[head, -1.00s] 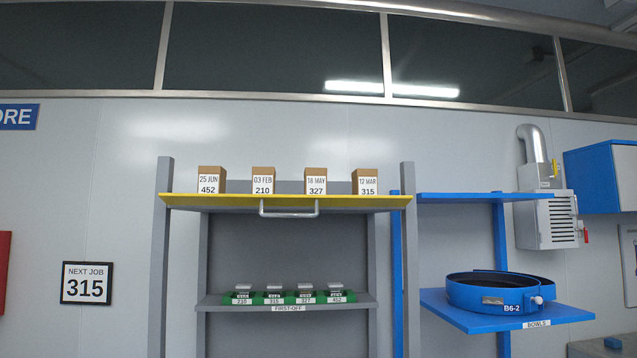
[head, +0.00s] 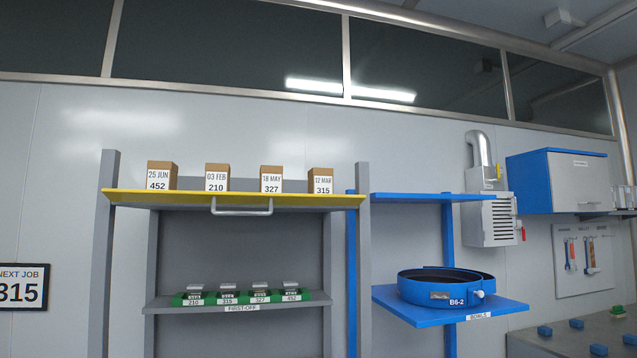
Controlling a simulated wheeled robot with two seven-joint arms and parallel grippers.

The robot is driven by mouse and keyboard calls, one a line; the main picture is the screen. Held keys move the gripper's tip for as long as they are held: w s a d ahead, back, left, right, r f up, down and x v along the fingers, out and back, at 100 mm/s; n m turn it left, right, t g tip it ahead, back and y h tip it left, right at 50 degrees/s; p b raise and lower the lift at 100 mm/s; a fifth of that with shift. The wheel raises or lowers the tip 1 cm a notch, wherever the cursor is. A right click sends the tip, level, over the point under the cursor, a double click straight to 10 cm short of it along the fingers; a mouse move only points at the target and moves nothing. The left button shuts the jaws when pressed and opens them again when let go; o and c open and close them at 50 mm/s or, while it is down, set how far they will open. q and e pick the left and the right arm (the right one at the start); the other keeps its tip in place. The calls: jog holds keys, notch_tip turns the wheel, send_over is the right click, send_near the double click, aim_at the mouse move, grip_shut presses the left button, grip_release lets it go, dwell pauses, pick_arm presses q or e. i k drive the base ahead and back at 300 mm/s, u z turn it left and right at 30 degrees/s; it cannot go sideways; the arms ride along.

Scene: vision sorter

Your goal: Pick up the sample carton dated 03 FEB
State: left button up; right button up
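The sample carton dated 03 FEB (head: 217,178) is a small brown box with a white label that also reads 210. It stands upright on the yellow top shelf (head: 140,198), second from the left. The carton dated 25 JUN, 452 (head: 162,176) stands to its left. The cartons dated 18 MAY, 327 (head: 271,180) and 12 MAR, 315 (head: 320,182) stand to its right, with gaps between them. Neither of my grippers shows in the head view.
A grey handle (head: 242,211) hangs at the yellow shelf's front edge. Grey posts flank the rack. The lower shelf (head: 165,305) holds several green-based items. At right, a blue shelf (head: 400,312) carries a blue bowl (head: 440,288). A NEXT JOB 315 sign (head: 20,287) hangs at left.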

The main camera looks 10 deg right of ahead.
aim_at(217, 175)
jog(key=u, duration=2.25)
jog(key=i, duration=2.3)
jog(key=z, duration=2.9)
